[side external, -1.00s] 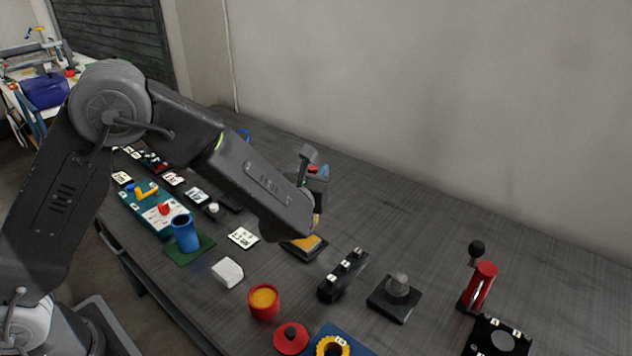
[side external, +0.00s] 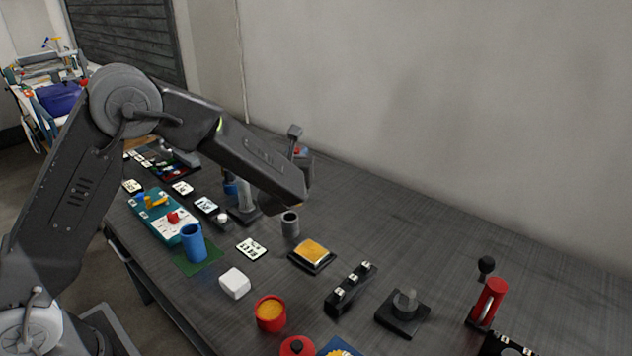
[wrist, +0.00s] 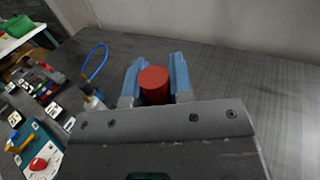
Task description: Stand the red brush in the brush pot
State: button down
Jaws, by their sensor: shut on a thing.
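My gripper (wrist: 153,72) is shut on the red brush (wrist: 154,86), which shows in the wrist view as a round red end between the two blue-grey fingers. The rest of the brush is hidden. In the side view, my gripper is mostly hidden behind my arm, with a speck of red showing. It is above the table, toward the wall. A blue open-topped cup (side external: 193,243) stands upright on a green mat at the left. A small grey open-topped cylinder (side external: 290,223) stands upright below my arm's end. I cannot tell which of these is the brush pot.
A black-framed yellow pad (side external: 312,252), a white block (side external: 235,283) and a red cup (side external: 270,314) stand in the middle. A black strip (side external: 351,288), a domed stand (side external: 403,312) and a red lever (side external: 488,302) are to the right.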

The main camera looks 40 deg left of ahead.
jog(key=shift+n+g+y, duration=0.3)
jog(key=shift+n+y, duration=0.1)
jog(key=shift+y, duration=0.1)
jog(key=a, duration=0.4)
jog(key=shift+w+r, duration=0.25)
jog(key=shift+r, duration=0.15)
